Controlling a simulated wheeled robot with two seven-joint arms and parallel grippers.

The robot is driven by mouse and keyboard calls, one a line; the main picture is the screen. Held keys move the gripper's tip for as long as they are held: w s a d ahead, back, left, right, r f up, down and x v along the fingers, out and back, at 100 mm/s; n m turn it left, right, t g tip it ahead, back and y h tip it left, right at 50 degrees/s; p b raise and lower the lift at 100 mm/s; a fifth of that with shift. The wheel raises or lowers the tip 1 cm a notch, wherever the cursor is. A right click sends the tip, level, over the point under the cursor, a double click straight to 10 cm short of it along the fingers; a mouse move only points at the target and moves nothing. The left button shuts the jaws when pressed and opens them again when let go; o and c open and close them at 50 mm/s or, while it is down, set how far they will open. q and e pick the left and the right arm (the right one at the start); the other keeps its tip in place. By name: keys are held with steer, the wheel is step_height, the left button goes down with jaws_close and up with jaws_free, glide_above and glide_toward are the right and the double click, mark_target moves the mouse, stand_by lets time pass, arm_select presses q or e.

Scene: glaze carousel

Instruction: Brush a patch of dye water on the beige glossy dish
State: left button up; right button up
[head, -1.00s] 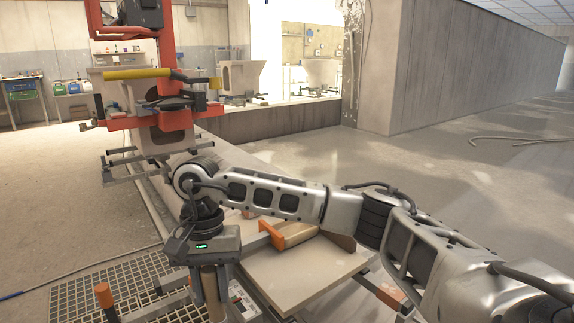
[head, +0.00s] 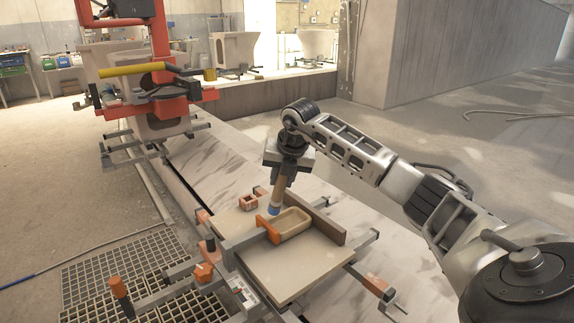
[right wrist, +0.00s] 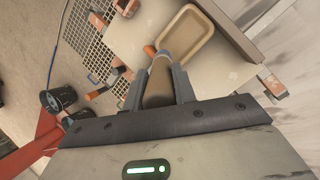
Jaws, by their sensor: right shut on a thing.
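The beige glossy dish (head: 292,223) is an oblong shallow tray on a pale board (head: 290,265); it also shows in the right wrist view (right wrist: 187,35). An orange clamp piece (head: 267,229) stands against its left end. My right gripper (head: 285,178) is shut on a brush (head: 279,192) with a wooden handle. The brush points down, its bluish-white lower end near the dish's far left end; I cannot tell whether it touches. The handle shows between the fingers in the right wrist view (right wrist: 158,84). My left gripper is out of view.
A brown upright strip (head: 328,226) runs behind the dish. Metal clamp bars and orange grips (head: 376,285) edge the board. A dark floor grating (head: 120,280) lies at lower left. The board's front is clear.

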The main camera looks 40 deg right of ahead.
arm_select(q)
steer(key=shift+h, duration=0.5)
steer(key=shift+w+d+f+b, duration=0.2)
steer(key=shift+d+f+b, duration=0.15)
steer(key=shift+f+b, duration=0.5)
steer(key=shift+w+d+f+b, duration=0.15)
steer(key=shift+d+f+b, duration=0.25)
steer(key=shift+b, duration=0.8)
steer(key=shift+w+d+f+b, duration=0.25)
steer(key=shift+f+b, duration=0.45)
steer(key=shift+b, duration=0.3)
arm_select(e)
step_height(320, 180, down, 6)
steer(key=d+m, duration=0.1)
steer(key=shift+d+f+m+h, duration=0.15)
steer(key=shift+d+m+h, duration=0.05)
steer(key=shift+m+h, duration=0.1)
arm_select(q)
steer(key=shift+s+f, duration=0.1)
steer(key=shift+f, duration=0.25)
arm_select(e)
steer(key=shift+s+f, duration=0.1)
steer(key=shift+f, duration=0.35)
steer(key=shift+d, duration=0.15)
